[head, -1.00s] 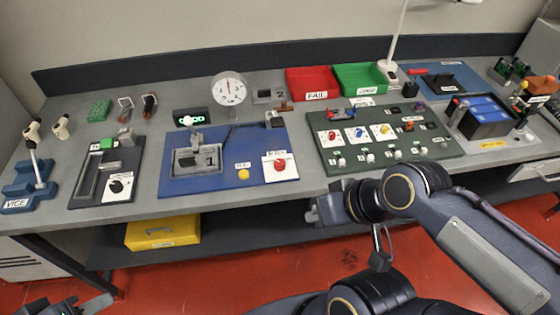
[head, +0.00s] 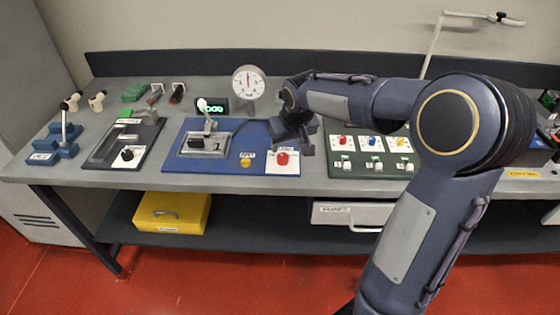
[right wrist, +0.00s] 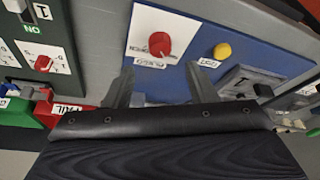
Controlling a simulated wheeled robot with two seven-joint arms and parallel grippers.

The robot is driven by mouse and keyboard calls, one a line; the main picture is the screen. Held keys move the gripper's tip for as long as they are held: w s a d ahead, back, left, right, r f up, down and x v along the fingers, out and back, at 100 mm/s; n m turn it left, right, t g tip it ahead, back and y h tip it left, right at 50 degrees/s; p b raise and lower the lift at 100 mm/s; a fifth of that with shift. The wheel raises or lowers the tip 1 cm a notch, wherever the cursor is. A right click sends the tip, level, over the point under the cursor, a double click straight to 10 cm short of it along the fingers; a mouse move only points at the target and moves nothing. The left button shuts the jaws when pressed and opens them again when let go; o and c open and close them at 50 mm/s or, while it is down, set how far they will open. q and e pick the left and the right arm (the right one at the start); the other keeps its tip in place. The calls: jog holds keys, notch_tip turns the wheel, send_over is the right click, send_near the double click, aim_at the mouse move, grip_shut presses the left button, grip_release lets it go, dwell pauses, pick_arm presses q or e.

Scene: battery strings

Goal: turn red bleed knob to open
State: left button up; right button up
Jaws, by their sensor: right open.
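The red bleed knob (head: 282,157) sits on a white plate at the right end of the blue panel (head: 215,165). In the right wrist view the red knob (right wrist: 159,43) shows whole, beyond the fingertips. My right gripper (head: 299,146) hangs just above and behind the knob in the head view. In the right wrist view its two fingers (right wrist: 160,78) are spread, with nothing between them, and the knob lies roughly in line with the gap. The gripper looks apart from the knob. My left gripper is out of view.
A yellow button (head: 246,162) is close left of the knob. A round gauge (head: 249,81) and a green-lit display (head: 213,105) stand behind. The dark green switch panel (head: 335,170) is to the right, partly hidden by my right arm.

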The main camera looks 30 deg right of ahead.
aim_at(283, 156)
jog(key=x, duration=0.7)
jog(key=shift+f, duration=0.2)
jog(key=shift+c, duration=0.2)
jog(key=c, duration=0.9)
